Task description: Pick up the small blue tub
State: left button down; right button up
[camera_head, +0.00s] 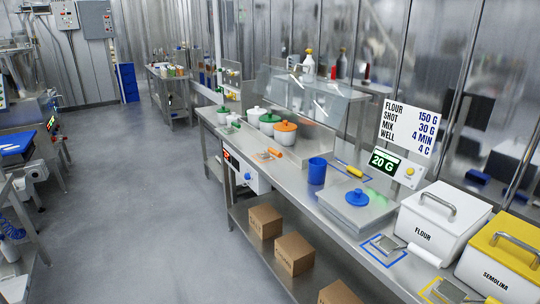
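A small blue tub (317,172) stands upright on the steel counter (278,188), near its middle. It looks like a plain round cup, and its contents cannot be made out. A square metal scale or pan (345,212) with a round blue knob or lid (357,197) lies just to its right. Neither of my grippers shows in the head view, so nothing is seen touching the tub.
A white flour bin (441,222) and a yellow-lidded semolina bin (500,262) stand at the right. White pots with coloured lids (268,123) and an orange-handled tool (275,152) are further left. Cardboard boxes (294,254) sit below. The floor (140,200) at left is open.

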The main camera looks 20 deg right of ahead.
aim_at(317, 171)
jog(key=i, duration=1.65)
jog(key=i+z, duration=0.35)
jog(key=i+j+z, duration=0.3)
jog(key=i+l, duration=0.05)
jog(key=i, duration=0.05)
